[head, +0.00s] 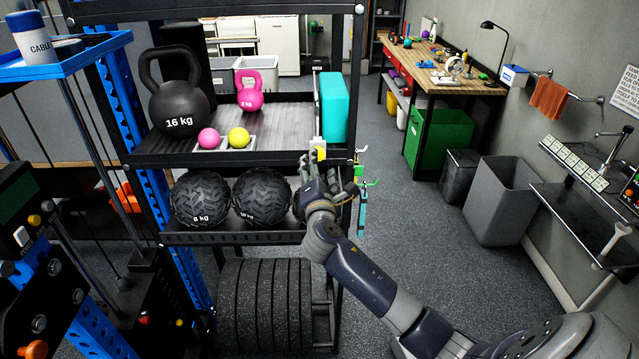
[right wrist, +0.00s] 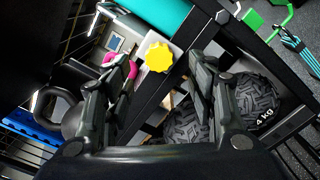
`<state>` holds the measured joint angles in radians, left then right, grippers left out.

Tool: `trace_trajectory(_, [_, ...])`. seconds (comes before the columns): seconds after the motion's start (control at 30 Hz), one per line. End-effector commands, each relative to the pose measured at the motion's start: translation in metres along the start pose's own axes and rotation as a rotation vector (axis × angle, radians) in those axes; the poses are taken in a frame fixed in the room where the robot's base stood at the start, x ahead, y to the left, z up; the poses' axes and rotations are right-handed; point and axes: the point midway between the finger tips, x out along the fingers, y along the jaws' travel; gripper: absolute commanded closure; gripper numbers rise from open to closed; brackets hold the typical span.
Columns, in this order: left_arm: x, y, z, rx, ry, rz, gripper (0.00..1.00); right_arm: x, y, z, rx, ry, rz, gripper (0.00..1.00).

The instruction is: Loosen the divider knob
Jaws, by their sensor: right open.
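The yellow lobed divider knob (right wrist: 159,57) shows in the right wrist view, ahead of and between the two fingers of my right gripper (right wrist: 164,74). A white plate shows behind the knob. In the head view, a small yellow patch of the knob (head: 319,142) shows at the right end of the rack's upper shelf, just above my right gripper (head: 313,162). The gripper is open and the fingers appear apart from the knob; the exact gap is hard to tell. A teal block (head: 334,107) stands upright on the shelf beside the knob. My left gripper is not in view.
Green hooks with a teal strap (head: 362,212) hang on the rack's right side. The floor (head: 420,220) to the right is open.

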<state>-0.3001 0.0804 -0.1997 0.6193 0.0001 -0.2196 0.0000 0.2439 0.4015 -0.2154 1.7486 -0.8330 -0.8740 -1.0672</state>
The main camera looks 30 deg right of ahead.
Motion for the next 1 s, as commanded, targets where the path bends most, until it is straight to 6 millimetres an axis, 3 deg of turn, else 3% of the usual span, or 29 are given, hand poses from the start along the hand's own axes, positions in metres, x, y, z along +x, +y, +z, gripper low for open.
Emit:
trace_trajectory(0.2, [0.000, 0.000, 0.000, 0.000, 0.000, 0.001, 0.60, -0.044, -0.001, 0.000, 0.001, 0.002, -0.001, 0.48])
trace_trajectory(0.4, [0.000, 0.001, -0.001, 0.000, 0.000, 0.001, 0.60, -0.065, 0.000, 0.000, 0.000, 0.000, -0.001, 0.48])
trace_trajectory(1.0, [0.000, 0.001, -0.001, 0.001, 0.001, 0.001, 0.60, -0.068, -0.001, 0.000, -0.001, -0.001, -0.001, 0.48])
